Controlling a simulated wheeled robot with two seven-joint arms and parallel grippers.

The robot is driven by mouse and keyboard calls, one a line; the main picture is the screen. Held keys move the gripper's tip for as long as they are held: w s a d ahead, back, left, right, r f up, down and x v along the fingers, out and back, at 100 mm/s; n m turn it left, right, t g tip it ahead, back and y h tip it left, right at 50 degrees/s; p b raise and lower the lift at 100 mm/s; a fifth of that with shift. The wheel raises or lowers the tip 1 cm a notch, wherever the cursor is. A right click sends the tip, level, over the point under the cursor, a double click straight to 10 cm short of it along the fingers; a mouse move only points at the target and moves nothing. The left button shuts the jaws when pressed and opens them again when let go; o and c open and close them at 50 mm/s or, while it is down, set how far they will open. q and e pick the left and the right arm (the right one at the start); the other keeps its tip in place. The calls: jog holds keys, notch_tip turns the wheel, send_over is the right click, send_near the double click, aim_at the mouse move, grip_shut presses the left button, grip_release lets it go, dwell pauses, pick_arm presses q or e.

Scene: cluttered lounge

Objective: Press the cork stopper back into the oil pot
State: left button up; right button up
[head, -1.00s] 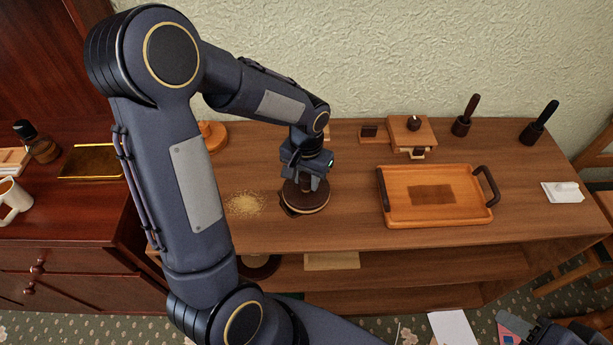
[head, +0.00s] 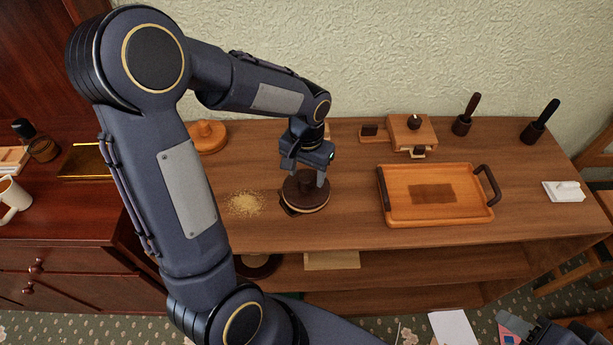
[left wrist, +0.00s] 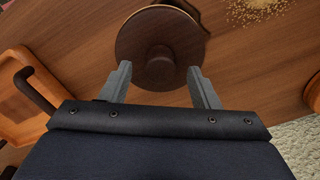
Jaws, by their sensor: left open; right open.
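A dark round lidded piece (head: 304,196) with a pale rim and a central knob stands on the wooden table, and it also shows in the left wrist view (left wrist: 140,40). I cannot tell whether it is the oil pot, and no cork stopper can be made out with certainty. My left gripper (head: 305,172) is open and empty above the knob, pointing down. In the left wrist view its fingertips (left wrist: 160,74) are spread either side of the knob's line, apart from it. My right gripper (head: 512,326) is open at the bottom right corner, below the table's front, partly cut off.
Pale crumbs (head: 246,203) lie left of the round piece. A handled wooden tray (head: 400,216) stands to its right. An orange knobbed disc (head: 207,137) is at the back left. A dark-capped bottle (head: 42,149) stands on the red cabinet.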

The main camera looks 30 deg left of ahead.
aim_at(307, 177)
pick_arm(q)
notch_tip(307, 177, up, 5)
jog(key=shift+f, duration=0.1)
dwell(0.6)
jog(key=shift+s+r, duration=0.3)
jog(key=shift+r, duration=0.1)
jog(key=s+d+r+t+h, duration=0.2)
jog(key=s, duration=0.6)
jog(key=s+d+r+n+t+h, duration=0.1)
jog(key=s+d+r+t, duration=0.1)
jog(key=s, duration=0.6)
jog(key=shift+s+r+t+h, duration=0.25)
jog(key=shift+r+t+h, duration=0.15)
jog(key=shift+r+t, duration=0.35)
